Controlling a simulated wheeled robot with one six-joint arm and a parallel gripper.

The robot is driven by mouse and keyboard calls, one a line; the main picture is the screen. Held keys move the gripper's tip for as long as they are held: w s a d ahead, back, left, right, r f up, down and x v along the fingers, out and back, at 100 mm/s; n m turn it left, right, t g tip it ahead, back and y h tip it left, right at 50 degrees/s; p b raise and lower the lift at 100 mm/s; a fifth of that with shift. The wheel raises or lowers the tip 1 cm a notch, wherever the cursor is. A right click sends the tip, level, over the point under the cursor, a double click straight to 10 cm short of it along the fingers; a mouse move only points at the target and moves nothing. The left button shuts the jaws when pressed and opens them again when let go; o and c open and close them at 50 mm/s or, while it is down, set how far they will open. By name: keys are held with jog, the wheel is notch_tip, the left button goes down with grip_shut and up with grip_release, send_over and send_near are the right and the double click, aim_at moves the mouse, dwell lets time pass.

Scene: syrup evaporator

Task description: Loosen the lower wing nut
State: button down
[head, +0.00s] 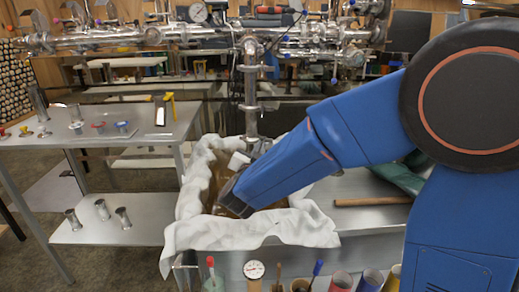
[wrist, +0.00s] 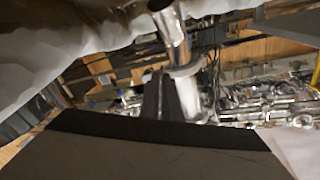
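A vertical steel pipe (head: 250,85) with clamp rings comes down from the overhead pipework in the head view. Its lower end (head: 253,143) reaches the cloth-lined basin. In the wrist view, a steel pipe with a flange (wrist: 186,72) stands just beyond my gripper (wrist: 157,98). One dark finger shows close beside that flange; I cannot tell whether it touches. The other finger is not distinct. In the head view, my gripper's dark end (head: 232,200) is low inside the basin, below and left of the pipe's end. I cannot make out the lower wing nut in either view.
White cloth (head: 240,235) drapes over the rim around my gripper. A steel table (head: 130,130) with small fittings stands at left. A wooden rod (head: 372,201) lies on the right-hand bench.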

jog(key=shift+f+n, duration=0.1)
jog(key=shift+n, duration=1)
jog(key=c, duration=2.3)
grip_release()
jog(key=shift+o, duration=0.2)
jog(key=v, duration=1.7)
jog(key=shift+s, duration=0.2)
jog(key=shift+d, duration=0.1)
